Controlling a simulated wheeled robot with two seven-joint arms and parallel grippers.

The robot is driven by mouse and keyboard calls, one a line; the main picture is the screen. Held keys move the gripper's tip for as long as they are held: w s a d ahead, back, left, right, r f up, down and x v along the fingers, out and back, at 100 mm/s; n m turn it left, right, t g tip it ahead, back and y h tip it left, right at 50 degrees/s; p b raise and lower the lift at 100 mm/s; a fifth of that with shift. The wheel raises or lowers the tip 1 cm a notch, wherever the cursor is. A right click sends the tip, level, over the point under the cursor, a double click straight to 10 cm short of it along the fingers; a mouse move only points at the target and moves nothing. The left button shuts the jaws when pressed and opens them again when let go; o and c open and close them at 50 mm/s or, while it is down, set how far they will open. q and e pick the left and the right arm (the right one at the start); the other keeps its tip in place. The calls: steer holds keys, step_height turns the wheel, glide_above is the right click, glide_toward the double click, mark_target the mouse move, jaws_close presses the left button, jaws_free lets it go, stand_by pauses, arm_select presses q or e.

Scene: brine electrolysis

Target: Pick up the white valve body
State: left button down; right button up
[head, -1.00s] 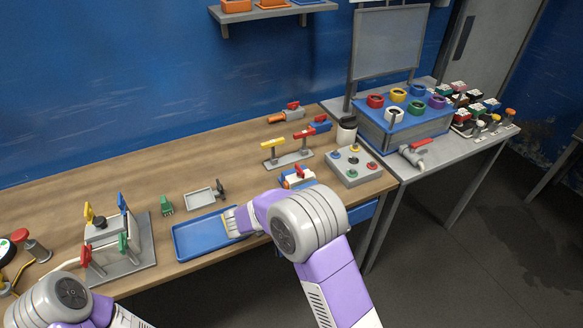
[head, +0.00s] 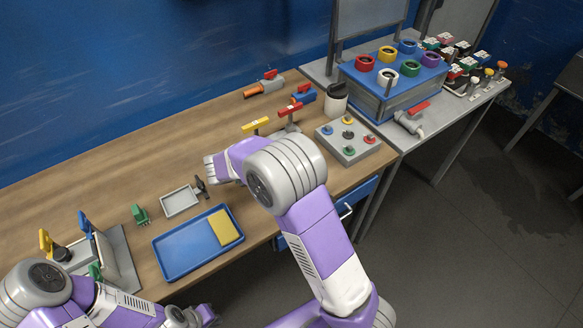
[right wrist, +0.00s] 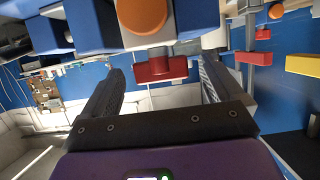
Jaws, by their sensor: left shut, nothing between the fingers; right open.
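A whitish valve body with a red lever (head: 408,122) lies on the grey side table at the right in the head view. It is the palest valve in sight. My right gripper is hidden behind its own arm in the head view. In the right wrist view my right gripper (right wrist: 158,75) is open, with dark fingers and nothing gripped. Beyond its fingertips are a red handle (right wrist: 160,68) and a blue body with an orange round end (right wrist: 143,14). My left gripper (head: 205,314) is shut and empty at the bottom edge, partly cut off.
A blue tray (head: 176,255) holds a yellow block (head: 225,228). A knob box (head: 345,143) stands near the table's right end. The wooden table's back left is clear.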

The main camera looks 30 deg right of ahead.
steer(key=shift+x, duration=1)
steer(key=shift+w+a, duration=0.1)
steer(key=c, duration=1.7)
